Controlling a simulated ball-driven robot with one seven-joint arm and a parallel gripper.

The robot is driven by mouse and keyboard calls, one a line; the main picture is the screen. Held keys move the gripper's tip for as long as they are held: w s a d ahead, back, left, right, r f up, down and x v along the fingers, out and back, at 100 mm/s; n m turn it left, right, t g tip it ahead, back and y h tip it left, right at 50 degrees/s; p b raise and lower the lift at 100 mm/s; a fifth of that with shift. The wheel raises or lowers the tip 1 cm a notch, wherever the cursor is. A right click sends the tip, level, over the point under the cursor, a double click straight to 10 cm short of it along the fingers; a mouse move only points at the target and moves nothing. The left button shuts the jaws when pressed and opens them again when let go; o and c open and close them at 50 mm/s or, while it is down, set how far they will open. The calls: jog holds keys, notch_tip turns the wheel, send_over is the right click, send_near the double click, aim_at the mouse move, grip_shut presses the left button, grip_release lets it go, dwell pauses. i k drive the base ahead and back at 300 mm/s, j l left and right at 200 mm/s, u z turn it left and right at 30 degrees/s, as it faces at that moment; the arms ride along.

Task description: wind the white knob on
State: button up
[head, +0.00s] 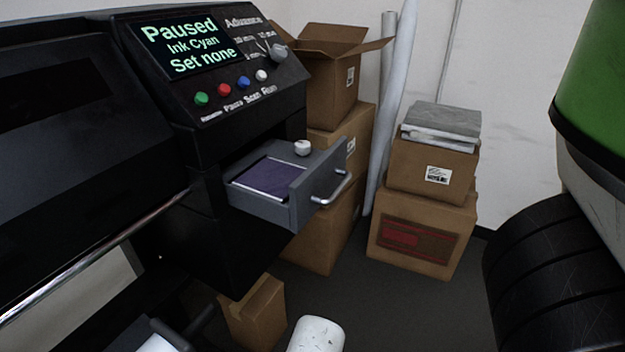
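A small white knob (302,147) stands upright on the far right corner of a grey drawer (258,206), which is pulled out of the black printer (220,235). A dark purple sheet with a pale edge (270,178) lies in the drawer. The drawer has a metal bar handle (335,190) on its front. The printer's screen (192,43) reads "Paused", "Ink Cyan", "Set none". A pale grey dial (279,53) marked "Advance" sits right of the screen. I cannot make out my gripper in this view.
Green, red, blue and white buttons (261,75) sit below the screen. An open carton (335,75) on stacked boxes stands close behind the drawer. More boxes (425,220) stand further right, beside leaning white rolls (394,95). Grey floor lies in front. A white rounded object (316,335) shows at the bottom.

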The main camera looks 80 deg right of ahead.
aim_at(302, 147)
jog(key=z, duration=1.25)
jog(key=k+l, duration=0.1)
jog(key=k+u, duration=0.05)
